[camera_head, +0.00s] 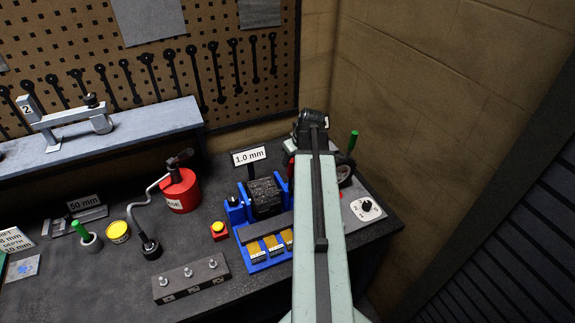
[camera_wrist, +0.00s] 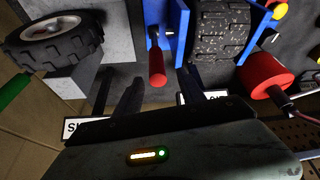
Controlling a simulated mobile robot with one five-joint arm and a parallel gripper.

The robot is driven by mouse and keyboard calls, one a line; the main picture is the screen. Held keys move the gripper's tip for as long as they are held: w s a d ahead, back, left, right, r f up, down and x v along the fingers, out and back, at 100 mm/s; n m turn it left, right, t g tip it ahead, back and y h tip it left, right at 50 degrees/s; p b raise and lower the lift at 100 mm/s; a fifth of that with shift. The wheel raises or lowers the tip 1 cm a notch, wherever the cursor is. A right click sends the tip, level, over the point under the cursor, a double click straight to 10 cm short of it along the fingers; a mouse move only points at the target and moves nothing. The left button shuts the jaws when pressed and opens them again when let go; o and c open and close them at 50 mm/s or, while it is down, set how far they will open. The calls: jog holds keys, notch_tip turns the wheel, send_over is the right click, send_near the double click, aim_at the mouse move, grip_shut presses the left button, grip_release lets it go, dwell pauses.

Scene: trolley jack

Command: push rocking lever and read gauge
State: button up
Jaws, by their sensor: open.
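In the wrist view my gripper (camera_wrist: 159,77) is open, its two dark fingers apart. A red-handled lever (camera_wrist: 157,68) on the blue fixture (camera_wrist: 182,30) appears between the fingers; I cannot tell its depth or whether a finger touches it. In the head view my gripper is hidden behind my pale arm, right of the blue fixture (camera_head: 247,220). No gauge reading is legible in either view.
A red cylinder (camera_head: 180,190) with a hose and black end piece (camera_head: 151,249) stands left of the fixture. A wheel (camera_wrist: 55,38) and a white plate with a black knob (camera_head: 367,207) lie to the right. A "1.0 mm" sign (camera_head: 249,156) stands behind.

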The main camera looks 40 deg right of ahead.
aim_at(289, 168)
jog(key=b+x, duration=0.6)
jog(key=x, duration=0.1)
jog(key=shift+s+d+f+b, duration=0.15)
jog(key=shift+s+f+b, duration=0.05)
jog(key=shift+b, duration=0.2)
jog(key=shift+w+f, duration=0.2)
jog(key=shift+f, duration=0.1)
jog(key=shift+r, duration=0.15)
grip_shut()
dwell(0.5)
